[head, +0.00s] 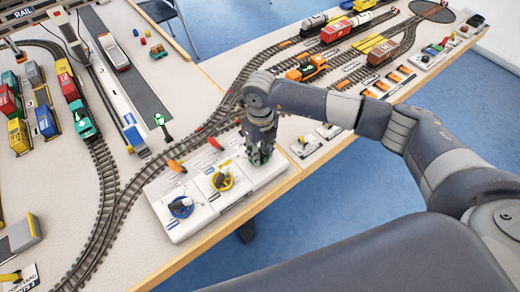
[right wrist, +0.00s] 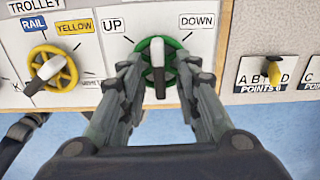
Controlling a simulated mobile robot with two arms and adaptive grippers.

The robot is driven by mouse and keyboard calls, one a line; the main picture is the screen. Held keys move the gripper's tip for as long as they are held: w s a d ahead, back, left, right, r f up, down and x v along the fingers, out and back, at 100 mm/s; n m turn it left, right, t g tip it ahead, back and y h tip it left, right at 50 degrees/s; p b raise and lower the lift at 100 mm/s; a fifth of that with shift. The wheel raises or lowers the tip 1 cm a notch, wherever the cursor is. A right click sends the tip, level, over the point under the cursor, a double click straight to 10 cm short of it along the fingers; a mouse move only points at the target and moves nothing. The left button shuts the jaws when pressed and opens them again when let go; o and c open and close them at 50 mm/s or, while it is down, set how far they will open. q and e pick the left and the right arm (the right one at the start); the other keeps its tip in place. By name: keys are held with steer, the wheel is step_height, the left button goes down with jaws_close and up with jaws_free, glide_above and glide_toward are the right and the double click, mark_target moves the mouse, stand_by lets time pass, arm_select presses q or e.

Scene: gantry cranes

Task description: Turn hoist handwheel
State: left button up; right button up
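The green hoist handwheel (right wrist: 157,62) sits on a white panel between the labels UP and DOWN. Its grip, white above and dark below, points up toward the top of the right wrist view. My right gripper (right wrist: 158,72) is open, with one finger on each side of the grip and gaps between. The fingertips overlap the wheel's left and right edges; I cannot tell whether they touch it. In the head view my right gripper (head: 260,155) points down over the control panel (head: 200,222) and mostly hides the green wheel. My left gripper is not in view.
A yellow handwheel (head: 222,181) and a blue one (head: 180,207) are left of my gripper on the same panel. A points panel with a yellow lever (right wrist: 273,72) is to the right. Tracks and an orange locomotive (head: 306,68) lie behind.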

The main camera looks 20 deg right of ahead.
mark_target(260, 152)
steer(key=shift+r, duration=0.1)
step_height(260, 152, up, 12)
stand_by(0.4)
